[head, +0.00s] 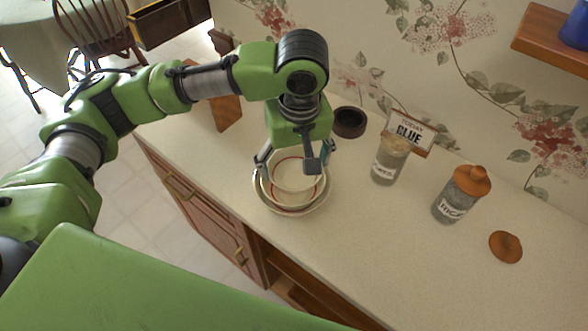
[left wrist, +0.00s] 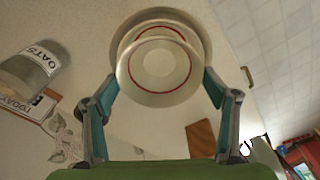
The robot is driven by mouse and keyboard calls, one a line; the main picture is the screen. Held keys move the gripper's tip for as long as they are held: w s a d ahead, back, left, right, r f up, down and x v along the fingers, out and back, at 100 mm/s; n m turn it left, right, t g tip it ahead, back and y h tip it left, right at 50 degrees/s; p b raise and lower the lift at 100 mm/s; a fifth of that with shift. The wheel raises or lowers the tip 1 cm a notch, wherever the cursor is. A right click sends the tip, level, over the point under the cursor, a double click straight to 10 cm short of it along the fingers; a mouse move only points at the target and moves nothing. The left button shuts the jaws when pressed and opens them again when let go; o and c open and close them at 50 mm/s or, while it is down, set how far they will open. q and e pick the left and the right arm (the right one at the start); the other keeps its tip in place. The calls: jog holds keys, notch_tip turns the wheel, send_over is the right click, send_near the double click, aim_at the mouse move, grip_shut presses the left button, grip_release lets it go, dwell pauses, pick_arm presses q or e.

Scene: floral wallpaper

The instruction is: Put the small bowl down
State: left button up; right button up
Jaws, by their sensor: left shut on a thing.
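The small bowl (head: 297,176) is white with a red ring. My left gripper (head: 296,163) is shut on it, one finger on each side. In the left wrist view the small bowl (left wrist: 160,68) lies between the two fingers. A wider pale dish (head: 288,209) with a red line stands on the counter directly below the small bowl. Its rim also shows behind the small bowl in the left wrist view (left wrist: 160,17). I cannot tell whether the two touch. My right gripper is not in view.
On the counter (head: 400,255) stand an oats jar (head: 388,164), a rice jar (head: 459,199) with a wooden lid, a loose wooden lid (head: 506,246), a dark round pot (head: 349,122) and a small sign (head: 410,132). A wooden board (head: 226,112) is at the back left. The counter's front right is clear.

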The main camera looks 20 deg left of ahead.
aim_at(294, 177)
pick_arm(q)
jog(key=f, duration=0.3)
jog(key=shift+w+a+f+p, duration=0.2)
jog(key=shift+w+f+p, duration=0.1)
jog(key=shift+p, duration=0.1)
jog(key=shift+s, duration=0.1)
jog(key=shift+f, duration=0.4)
jog(key=shift+s+f, duration=0.15)
jog(key=o, duration=1.1)
jog(key=shift+o, duration=1)
jog(key=shift+f, duration=0.15)
jog(key=shift+w, duration=0.2)
jog(key=shift+r, duration=0.25)
